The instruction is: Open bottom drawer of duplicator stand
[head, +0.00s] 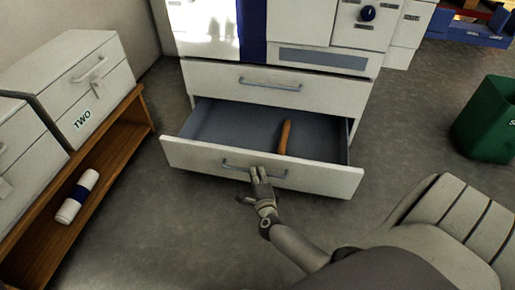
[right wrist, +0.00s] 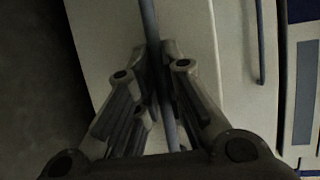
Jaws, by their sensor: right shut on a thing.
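The duplicator stand is white with two drawers under the machine. Its bottom drawer (head: 318,178) is pulled well out, and its grey inside shows from above. My right gripper (head: 260,174) is shut on the bottom drawer handle (head: 233,167), a grey bar on the drawer front. In the right wrist view the handle (right wrist: 149,18) runs between the fingers (right wrist: 155,75). The top drawer (head: 220,78) is shut, with its own bar handle (head: 270,84). A brown stick-like object (head: 285,137) lies inside the bottom drawer. My left gripper is not in view.
A wooden shelf (head: 130,125) with white drawer boxes, one marked TWO (head: 88,85), stands at the left. A green bin (head: 488,120) stands at the right. Grey floor (head: 405,130) is clear between stand and bin.

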